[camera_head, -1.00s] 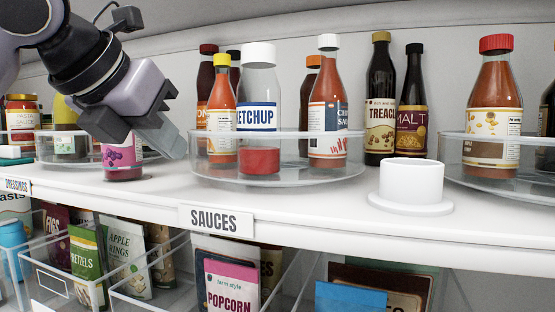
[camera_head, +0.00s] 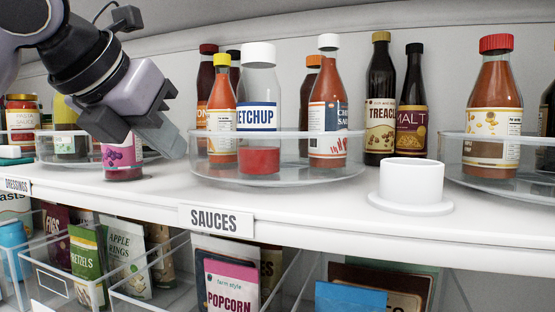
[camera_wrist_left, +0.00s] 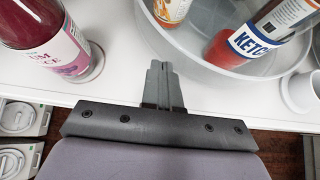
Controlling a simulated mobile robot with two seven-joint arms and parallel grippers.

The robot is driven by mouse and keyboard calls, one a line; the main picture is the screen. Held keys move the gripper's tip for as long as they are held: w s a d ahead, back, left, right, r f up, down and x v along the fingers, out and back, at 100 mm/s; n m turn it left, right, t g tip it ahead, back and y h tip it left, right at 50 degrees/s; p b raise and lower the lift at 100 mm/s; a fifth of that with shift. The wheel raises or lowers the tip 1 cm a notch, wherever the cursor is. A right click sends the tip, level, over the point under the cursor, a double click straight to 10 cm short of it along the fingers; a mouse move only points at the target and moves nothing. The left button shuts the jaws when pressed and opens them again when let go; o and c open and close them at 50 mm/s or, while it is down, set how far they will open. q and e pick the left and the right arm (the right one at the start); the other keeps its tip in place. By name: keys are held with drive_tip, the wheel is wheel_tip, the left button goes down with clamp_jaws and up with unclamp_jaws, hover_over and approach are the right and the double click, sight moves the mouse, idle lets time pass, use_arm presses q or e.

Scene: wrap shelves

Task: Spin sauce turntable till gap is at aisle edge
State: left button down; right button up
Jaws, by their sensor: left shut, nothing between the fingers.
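The sauce turntable (camera_head: 345,165) is a clear round tray with a raised rim, above the "SAUCES" label (camera_head: 215,220). Its near left part shows in the left wrist view (camera_wrist_left: 195,58). On it stand a nearly empty ketchup bottle (camera_head: 259,115) at the front, a yellow-capped orange sauce (camera_head: 222,120) to its left, a chilli sauce (camera_head: 328,110) to its right, and darker bottles behind. A space shows between ketchup and chilli sauce. My left gripper (camera_head: 178,148) is shut and empty, fingertips close beside the turntable's left rim; I cannot tell whether they touch. My right gripper is not in view.
A white round cup-like piece (camera_head: 410,183) stands right of the turntable. Treacle (camera_head: 380,105) and malt (camera_head: 412,110) bottles stand behind it. Another clear turntable (camera_head: 480,182) is at far right.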

sight(213, 157)
use_arm(q)
drive_tip(key=shift+w+d, duration=0.4)
drive_tip(key=shift+d, duration=0.15)
idle(0.4)
drive_tip(key=shift+s, duration=0.15)
drive_tip(key=shift+s+d, duration=0.75)
drive_tip(key=shift+s, duration=0.05)
drive_tip(key=shift+s+d, duration=0.6)
drive_tip(key=shift+d, duration=0.35)
drive_tip(key=shift+d, duration=0.1)
